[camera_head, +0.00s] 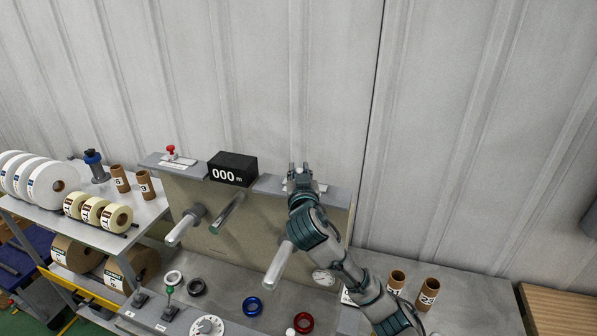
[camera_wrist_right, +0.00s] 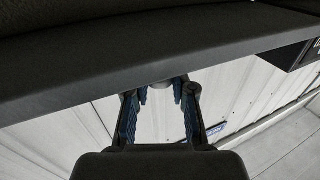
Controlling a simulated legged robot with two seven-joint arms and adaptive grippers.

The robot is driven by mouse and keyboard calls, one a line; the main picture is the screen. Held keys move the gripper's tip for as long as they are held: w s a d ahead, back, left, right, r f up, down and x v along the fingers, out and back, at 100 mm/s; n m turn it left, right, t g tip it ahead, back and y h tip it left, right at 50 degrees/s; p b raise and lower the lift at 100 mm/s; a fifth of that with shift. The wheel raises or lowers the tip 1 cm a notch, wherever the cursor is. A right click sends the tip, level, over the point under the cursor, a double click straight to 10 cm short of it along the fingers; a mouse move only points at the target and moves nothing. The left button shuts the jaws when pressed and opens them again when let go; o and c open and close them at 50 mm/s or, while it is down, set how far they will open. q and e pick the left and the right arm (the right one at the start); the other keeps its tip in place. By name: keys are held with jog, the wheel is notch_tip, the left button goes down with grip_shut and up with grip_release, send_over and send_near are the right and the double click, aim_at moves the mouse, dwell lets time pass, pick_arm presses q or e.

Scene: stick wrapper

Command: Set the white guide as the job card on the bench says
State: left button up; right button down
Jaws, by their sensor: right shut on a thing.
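My right gripper (camera_head: 299,168) is at the top edge of the machine's beige panel, right of the black counter. In the right wrist view the gripper (camera_wrist_right: 162,88) has its fingers around a small pale piece (camera_wrist_right: 161,85), which looks like the white guide. The gripper hides most of it in the head view. A white label strip (camera_head: 321,187) shows beside the gripper. A red knob (camera_head: 171,150) stands on a similar strip at the left. A white card edge (camera_head: 346,297) shows beside my arm; its text is unreadable. My left gripper is out of view.
The black counter (camera_head: 232,169) reads 000 m. Rollers (camera_head: 185,225) jut from the panel (camera_head: 235,238). Blue (camera_head: 252,306) and red (camera_head: 303,323) rings lie on the bench. Cardboard cores (camera_head: 428,292) stand at right. A shelf (camera_head: 160,207) with tape rolls is at left.

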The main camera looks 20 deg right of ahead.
jog(key=c, duration=1)
grip_release()
jog(key=shift+w+d, duration=0.15)
jog(key=shift+d, duration=0.35)
jog(key=v, duration=1.1)
jog(key=shift+s, duration=0.4)
jog(key=shift+d+f, duration=0.1)
jog(key=shift+f, duration=0.05)
